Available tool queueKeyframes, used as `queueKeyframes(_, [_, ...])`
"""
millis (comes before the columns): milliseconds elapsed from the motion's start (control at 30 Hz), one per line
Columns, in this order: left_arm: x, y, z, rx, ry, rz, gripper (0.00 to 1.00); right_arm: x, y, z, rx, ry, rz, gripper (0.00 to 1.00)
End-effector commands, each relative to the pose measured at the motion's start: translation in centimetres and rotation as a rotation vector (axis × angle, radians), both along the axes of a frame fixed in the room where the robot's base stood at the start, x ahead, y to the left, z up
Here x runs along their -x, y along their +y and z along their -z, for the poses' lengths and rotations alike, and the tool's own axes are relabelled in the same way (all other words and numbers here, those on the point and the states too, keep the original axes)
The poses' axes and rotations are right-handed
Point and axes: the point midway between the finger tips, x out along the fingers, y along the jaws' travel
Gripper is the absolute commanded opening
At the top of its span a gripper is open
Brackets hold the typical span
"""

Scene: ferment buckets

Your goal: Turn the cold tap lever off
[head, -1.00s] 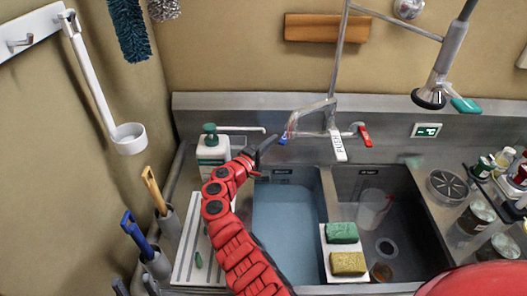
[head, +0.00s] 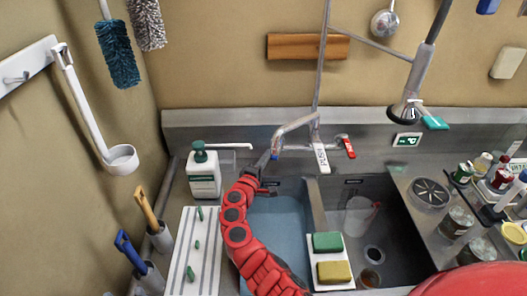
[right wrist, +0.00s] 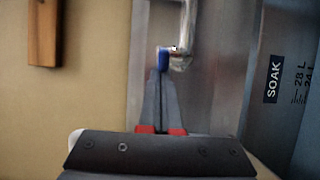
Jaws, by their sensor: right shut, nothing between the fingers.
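The cold tap lever (head: 275,154) has a blue end and sits at the left of the metal tap (head: 300,126) over the sink. My right gripper (head: 264,161) is shut and empty, with its fingertips just left of the lever in the head view. In the right wrist view the shut fingertips (right wrist: 163,80) lie right at the blue lever end (right wrist: 163,60). I cannot tell whether they touch it. The red hot lever (head: 348,147) is on the tap's right side. A white "PUSH" tag (head: 321,158) hangs between. My left gripper is out of view.
A left basin with bluish water (head: 285,235) and a right basin (head: 392,230) lie below the tap. A soap bottle (head: 203,174) stands left of my arm. A white tray with green and yellow sponges (head: 328,243) spans the divider. Bottles crowd the right counter.

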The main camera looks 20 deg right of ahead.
Motion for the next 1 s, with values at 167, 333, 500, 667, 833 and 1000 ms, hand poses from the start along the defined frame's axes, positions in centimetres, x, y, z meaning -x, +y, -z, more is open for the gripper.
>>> queueKeyframes(167, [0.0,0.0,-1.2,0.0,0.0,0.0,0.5,0.9,-1.1,-0.1,0.003,0.001,-0.098,0.0])
queueKeyframes(333, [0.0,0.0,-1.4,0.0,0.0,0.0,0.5,1.4,-1.7,0.1,0.003,0.002,-0.188,0.0])
queueKeyframes(500, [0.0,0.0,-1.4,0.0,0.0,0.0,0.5,1.7,-1.8,0.1,0.0,0.003,-0.225,0.0])
queueKeyframes(667, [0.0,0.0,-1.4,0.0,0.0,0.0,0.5,1.6,-1.8,0.1,-0.001,0.002,-0.226,0.0])
queueKeyframes(833, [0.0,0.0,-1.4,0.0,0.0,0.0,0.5,1.6,-1.8,0.1,0.0,0.002,-0.226,0.0])
queueKeyframes(1000, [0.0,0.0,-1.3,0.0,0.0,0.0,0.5,1.9,-1.7,0.1,0.0,0.002,-0.227,0.0])
